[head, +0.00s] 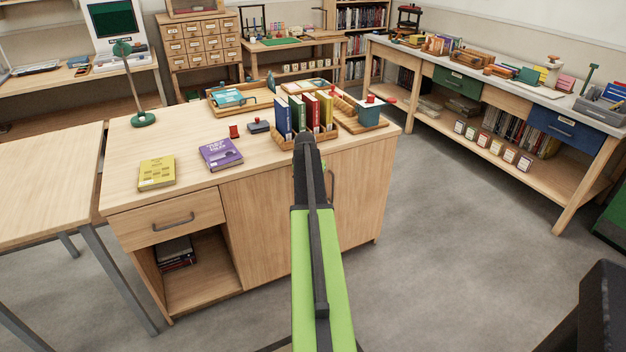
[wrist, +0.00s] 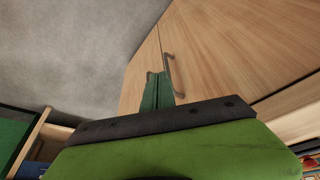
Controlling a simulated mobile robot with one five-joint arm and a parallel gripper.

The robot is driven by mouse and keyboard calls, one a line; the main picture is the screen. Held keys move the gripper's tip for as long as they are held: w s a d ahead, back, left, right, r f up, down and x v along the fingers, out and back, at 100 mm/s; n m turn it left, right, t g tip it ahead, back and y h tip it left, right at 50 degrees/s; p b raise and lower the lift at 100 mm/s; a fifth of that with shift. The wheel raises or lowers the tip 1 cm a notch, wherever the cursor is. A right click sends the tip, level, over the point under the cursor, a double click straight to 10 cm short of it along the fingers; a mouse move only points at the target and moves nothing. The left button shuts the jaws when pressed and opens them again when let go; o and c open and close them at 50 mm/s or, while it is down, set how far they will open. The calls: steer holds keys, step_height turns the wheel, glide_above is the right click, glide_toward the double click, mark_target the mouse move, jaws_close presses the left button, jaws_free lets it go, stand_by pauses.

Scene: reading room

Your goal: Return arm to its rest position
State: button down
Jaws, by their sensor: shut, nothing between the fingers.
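My arm (head: 318,250) reaches forward from the bottom of the head view toward the front of the wooden cabinet desk (head: 250,230).
On the desk lie a yellow book (head: 157,173), a purple book (head: 220,153) and a wooden rack (head: 318,137) with upright books. A side table (head: 45,185) stands left. A long workbench (head: 500,75) stands right. Grey floor (head: 450,240) is clear between.

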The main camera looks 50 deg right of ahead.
steer(key=p+v, duration=0.1)
steer(key=v, duration=0.2)
steer(key=shift+s+a+r, duration=0.1)
steer(key=shift+r, duration=0.1)
